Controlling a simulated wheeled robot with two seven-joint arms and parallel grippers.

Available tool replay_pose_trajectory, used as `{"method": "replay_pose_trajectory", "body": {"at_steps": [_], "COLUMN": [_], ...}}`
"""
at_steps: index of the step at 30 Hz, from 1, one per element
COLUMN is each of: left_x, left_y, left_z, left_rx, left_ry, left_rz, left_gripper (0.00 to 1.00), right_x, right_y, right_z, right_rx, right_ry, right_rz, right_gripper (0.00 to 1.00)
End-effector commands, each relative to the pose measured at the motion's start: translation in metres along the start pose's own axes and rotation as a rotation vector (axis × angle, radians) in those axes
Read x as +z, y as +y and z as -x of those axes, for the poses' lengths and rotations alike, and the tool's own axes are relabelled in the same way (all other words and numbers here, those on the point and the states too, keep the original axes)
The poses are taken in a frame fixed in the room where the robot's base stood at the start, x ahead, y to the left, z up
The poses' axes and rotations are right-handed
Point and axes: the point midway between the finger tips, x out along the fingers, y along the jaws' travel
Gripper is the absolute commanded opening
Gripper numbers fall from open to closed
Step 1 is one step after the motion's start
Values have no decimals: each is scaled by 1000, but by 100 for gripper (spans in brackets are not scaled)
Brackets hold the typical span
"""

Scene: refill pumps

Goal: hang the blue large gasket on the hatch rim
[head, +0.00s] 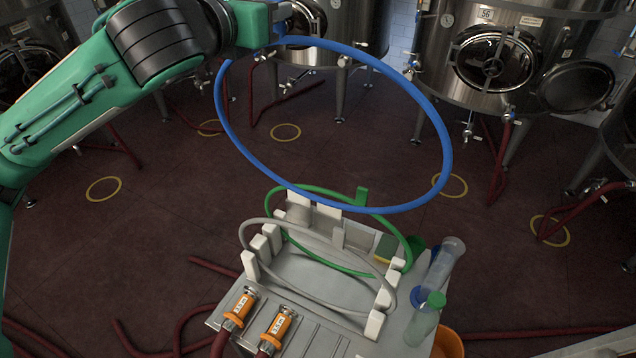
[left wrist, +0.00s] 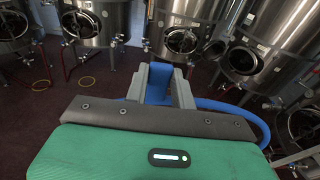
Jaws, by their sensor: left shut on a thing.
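The blue large gasket (head: 385,210) is a wide, thin ring, held up in the air above the cart. My left gripper (head: 284,14) comes in from the upper left and is shut on the ring's far upper edge. In the left wrist view the gripper's fingers (left wrist: 166,84) close around a blue tab, and the blue tube (left wrist: 235,107) curves away to the right. A round hatch (head: 493,61) is on the steel tank at the upper right, apart from the gasket. Its door (head: 578,88) is swung out to the right. My right gripper is not in view.
The grey cart (head: 325,283) below carries a green gasket (head: 410,248), a grey gasket (head: 245,225), orange-fitted hoses (head: 277,327) and clear bottles (head: 424,318). Steel tanks line the back. Red hoses (head: 500,185) lie on the dark floor; open floor separates cart and tanks.

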Motion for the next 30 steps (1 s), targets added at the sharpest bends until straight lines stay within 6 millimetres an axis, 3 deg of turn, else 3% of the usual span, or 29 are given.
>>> {"method": "replay_pose_trajectory", "body": {"at_steps": [30], "left_x": [-7], "left_y": [0], "left_z": [82], "left_rx": [0], "left_ry": [-3], "left_rz": [-1], "left_gripper": [0], "right_x": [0], "right_y": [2], "right_z": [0], "right_rx": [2], "right_ry": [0], "right_rz": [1], "right_gripper": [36]}}
